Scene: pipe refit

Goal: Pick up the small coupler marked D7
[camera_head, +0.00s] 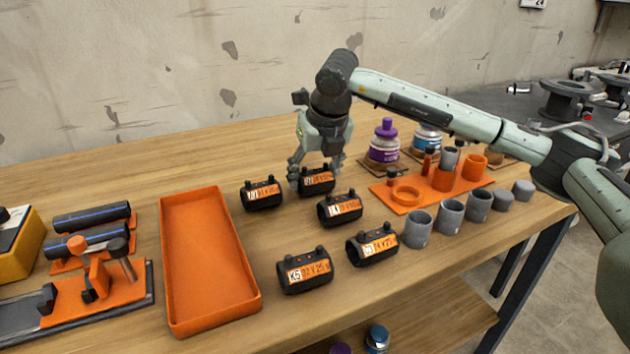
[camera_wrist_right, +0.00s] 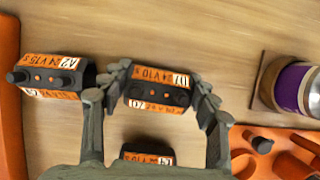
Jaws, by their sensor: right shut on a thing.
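The small coupler marked D7 (camera_wrist_right: 157,92) is a short black sleeve with an orange label. In the right wrist view it sits between the two fingers of my right gripper (camera_wrist_right: 161,86), which is shut on it. In the head view this coupler (camera_head: 318,181) is at the back of the coupler group, with my right gripper (camera_head: 314,174) coming down over it from above. It appears at or very near the tabletop; I cannot tell whether it touches. My left gripper is not in view.
A coupler marked A2 (camera_wrist_right: 52,78) lies close to the left of the gripper; another coupler (camera_head: 340,209) is just in front. A coupler marked K5 (camera_head: 305,272) is nearer. An orange tray (camera_head: 168,262) stands left. Grey sleeves (camera_head: 418,230) and an orange rack (camera_head: 385,192) stand right.

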